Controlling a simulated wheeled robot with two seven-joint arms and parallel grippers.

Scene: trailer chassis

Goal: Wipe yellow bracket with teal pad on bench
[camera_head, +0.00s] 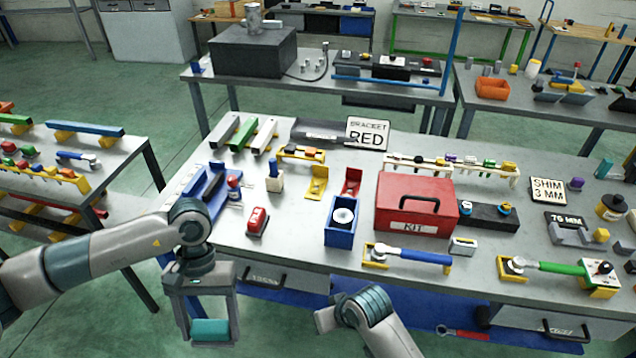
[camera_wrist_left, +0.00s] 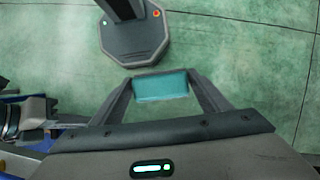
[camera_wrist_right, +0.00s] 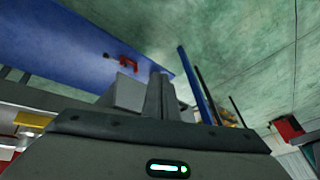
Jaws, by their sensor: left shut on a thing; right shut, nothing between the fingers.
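The teal pad (camera_head: 209,330) is between the fingers of my left gripper (camera_head: 208,338), which is shut on it. The pad also shows between the fingertips in the left wrist view (camera_wrist_left: 160,86). This gripper hangs in front of the bench's near edge, over the green floor. The yellow bracket (camera_head: 317,183) stands on the bench (camera_head: 300,235), left of a red bracket (camera_head: 352,183). It is well up and to the right of my left gripper, apart from it. My right gripper (camera_wrist_right: 159,82) is shut and empty in the right wrist view; the head view shows only its arm low in the middle.
A blue bin (camera_head: 341,226) and a red object (camera_head: 257,221) stand in front of the brackets. A red kit box (camera_head: 416,205) is to their right. A yellow rack (camera_head: 300,154) and a BRACKET RED sign (camera_head: 367,134) stand behind. Some bare bench lies around the yellow bracket.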

